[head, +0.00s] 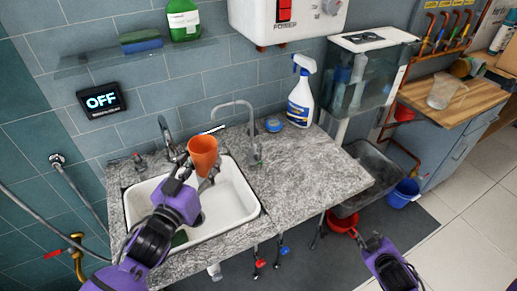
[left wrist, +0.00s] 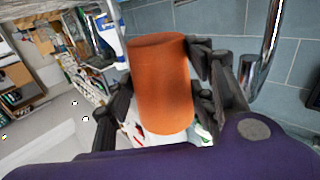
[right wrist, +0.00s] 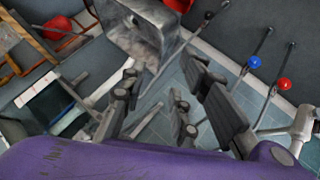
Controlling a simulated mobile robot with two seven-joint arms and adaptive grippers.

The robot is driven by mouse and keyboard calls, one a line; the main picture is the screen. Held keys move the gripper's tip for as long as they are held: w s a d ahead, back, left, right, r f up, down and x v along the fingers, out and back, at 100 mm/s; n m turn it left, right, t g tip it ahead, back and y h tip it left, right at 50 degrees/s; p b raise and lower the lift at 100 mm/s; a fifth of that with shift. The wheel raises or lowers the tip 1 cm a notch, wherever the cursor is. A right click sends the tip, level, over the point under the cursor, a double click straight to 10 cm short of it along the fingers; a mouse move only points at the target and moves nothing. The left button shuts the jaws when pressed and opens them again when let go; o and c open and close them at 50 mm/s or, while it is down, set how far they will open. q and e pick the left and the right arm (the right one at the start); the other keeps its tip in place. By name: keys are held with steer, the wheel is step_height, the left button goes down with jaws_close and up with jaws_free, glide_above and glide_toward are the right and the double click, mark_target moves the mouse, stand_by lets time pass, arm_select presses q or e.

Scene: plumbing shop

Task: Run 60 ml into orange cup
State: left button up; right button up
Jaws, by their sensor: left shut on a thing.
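The orange cup (head: 203,152) is held upright above the white sink (head: 247,207). My left gripper (head: 204,178) is shut on it. In the left wrist view the cup (left wrist: 163,85) sits between the fingers of my left gripper (left wrist: 160,95). A chrome tap (head: 168,138) stands behind and left of the cup, and a slimmer gooseneck tap (head: 252,135) stands to its right. I cannot see inside the cup or any water running. My right gripper (right wrist: 165,95) is open and empty; in the head view it is low at the right, away from the counter.
A spray bottle (head: 301,92) and a blue round tin (head: 274,124) stand at the back of the granite counter (head: 310,180). A glass shelf (head: 135,58) is above. The counter's right half is clear.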

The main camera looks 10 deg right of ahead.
steer(key=w+d+r+t+h, duration=0.1)
steer(key=w+d+r+h, duration=0.3)
steer(key=w+d+r, duration=1.05)
steer(key=w+a+r+n+t, duration=0.3)
steer(key=w+r+n, duration=0.2)
steer(key=w+r, duration=0.4)
steer(key=w+a+r+n+t+y, duration=0.2)
steer(key=a+r+n+y, duration=0.25)
steer(key=a+n, duration=0.5)
steer(key=n+g+y, duration=0.1)
steer(key=n+y, duration=0.6)
steer(key=n, duration=0.9)
glide_toward(261, 150)
steer(key=w+d+r, duration=0.3)
steer(key=w+d, duration=0.4)
steer(key=d, duration=0.2)
steer(key=s+a+f+n+g+y, duration=0.2)
steer(key=s+a+n+y, duration=0.1)
steer(key=s+a+n, duration=0.35)
steer(key=shift+h, duration=0.25)
steer(key=x, duration=1.1)
steer(key=shift+w+a+f, duration=0.2)
steer(key=shift+w+a, duration=0.05)
steer(key=shift+a, duration=0.05)
